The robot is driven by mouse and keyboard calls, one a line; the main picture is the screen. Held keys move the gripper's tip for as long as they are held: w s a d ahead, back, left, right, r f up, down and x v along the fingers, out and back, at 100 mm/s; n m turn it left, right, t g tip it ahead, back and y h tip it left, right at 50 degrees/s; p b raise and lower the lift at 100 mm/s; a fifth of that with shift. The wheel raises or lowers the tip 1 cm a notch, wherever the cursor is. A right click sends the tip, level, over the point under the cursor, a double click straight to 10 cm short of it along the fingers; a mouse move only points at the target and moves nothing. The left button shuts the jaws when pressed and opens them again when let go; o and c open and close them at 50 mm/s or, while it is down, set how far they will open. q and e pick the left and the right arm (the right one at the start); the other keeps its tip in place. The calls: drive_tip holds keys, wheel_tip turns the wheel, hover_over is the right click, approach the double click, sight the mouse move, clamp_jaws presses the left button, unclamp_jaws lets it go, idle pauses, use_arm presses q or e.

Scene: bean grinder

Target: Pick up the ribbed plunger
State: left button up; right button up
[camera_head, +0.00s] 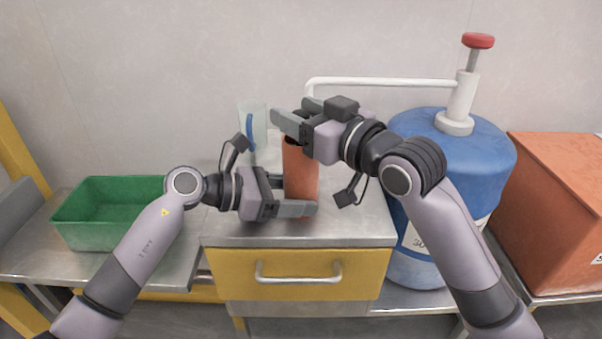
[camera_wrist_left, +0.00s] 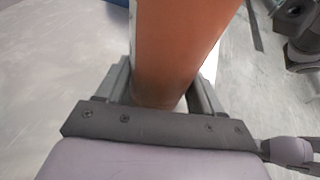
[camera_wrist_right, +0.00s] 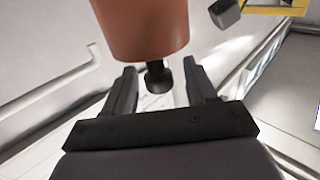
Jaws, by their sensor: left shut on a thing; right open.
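An orange-red cylinder (camera_head: 301,175) stands upright on the counter. My left gripper (camera_head: 292,196) is shut around its lower part; the left wrist view shows the cylinder (camera_wrist_left: 180,45) between both fingers. In the right wrist view a black knob on a short stem (camera_wrist_right: 158,78) sticks out from the end of the cylinder (camera_wrist_right: 142,28). I take it for the plunger; ribs cannot be made out. My right gripper (camera_head: 291,117) is open at the cylinder's top, with the knob between its fingers and gaps on both sides. In the head view the right gripper largely hides the knob.
A clear container with a blue mark (camera_head: 252,125) stands behind the cylinder. A green bin (camera_head: 85,222) is at left. A blue drum (camera_head: 425,150) with a red-topped pump (camera_head: 478,41) and a red-orange box (camera_head: 560,200) are at right. The yellow drawer (camera_head: 300,275) is below the counter.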

clamp_jaws()
drive_tip(key=shift+r, duration=0.1)
use_arm(q)
drive_tip(key=shift+f, duration=0.1)
use_arm(e)
wheel_tip(320, 180, up, 18)
idle(0.5)
use_arm(q)
drive_tip(key=o, duration=0.9)
